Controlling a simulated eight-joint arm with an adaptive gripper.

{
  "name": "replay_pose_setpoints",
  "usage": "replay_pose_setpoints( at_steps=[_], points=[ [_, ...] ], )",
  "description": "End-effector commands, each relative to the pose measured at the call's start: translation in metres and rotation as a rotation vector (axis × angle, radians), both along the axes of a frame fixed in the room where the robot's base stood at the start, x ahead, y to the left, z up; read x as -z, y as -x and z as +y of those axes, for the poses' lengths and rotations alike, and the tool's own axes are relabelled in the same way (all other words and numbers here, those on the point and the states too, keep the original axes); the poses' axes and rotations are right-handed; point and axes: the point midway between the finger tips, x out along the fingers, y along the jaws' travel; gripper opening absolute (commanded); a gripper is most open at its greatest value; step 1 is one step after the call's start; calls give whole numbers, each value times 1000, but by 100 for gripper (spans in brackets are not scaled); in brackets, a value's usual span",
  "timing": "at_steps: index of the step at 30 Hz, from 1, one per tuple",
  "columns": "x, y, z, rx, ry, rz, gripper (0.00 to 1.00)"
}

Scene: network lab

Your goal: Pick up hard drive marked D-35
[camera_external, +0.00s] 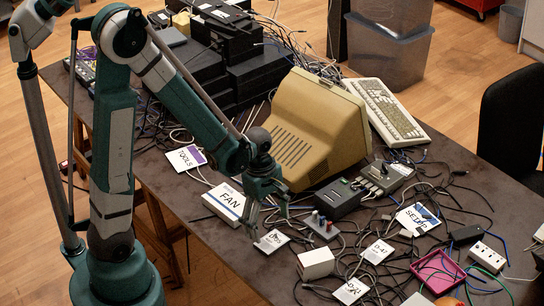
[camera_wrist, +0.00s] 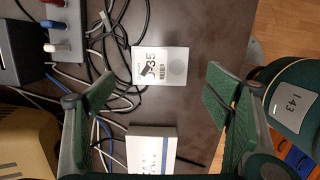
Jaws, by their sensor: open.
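The hard drive marked D-35 (camera_external: 271,242) is a flat white square on the dark table, below my gripper. It also shows in the wrist view (camera_wrist: 176,72), with "35" and a barcode readable and a dark shape over part of its label. My gripper (camera_external: 264,211) points down above the table. In the wrist view my gripper (camera_wrist: 160,98) has its two green fingers wide apart and nothing between them; the drive lies beyond the fingertips, between them in the picture, not touched.
A white FAN box (camera_external: 225,203) lies left of the drive; it shows below it in the wrist view (camera_wrist: 152,150). Loose cables (camera_wrist: 108,60) run beside the drive. A block with coloured knobs (camera_external: 318,227) and a beige monitor (camera_external: 310,130) stand nearby. Another drive, D-47 (camera_external: 377,251), lies to the right.

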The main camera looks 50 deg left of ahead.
Motion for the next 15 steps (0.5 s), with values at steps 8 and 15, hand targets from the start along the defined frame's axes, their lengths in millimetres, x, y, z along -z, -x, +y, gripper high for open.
replay_pose_setpoints(
  at_steps=[8, 15],
  points=[
    [6, 0, -1, 0, 0, 0, 78],
    [29, -1, -6, 1, 0, 0, 78]
  ],
)
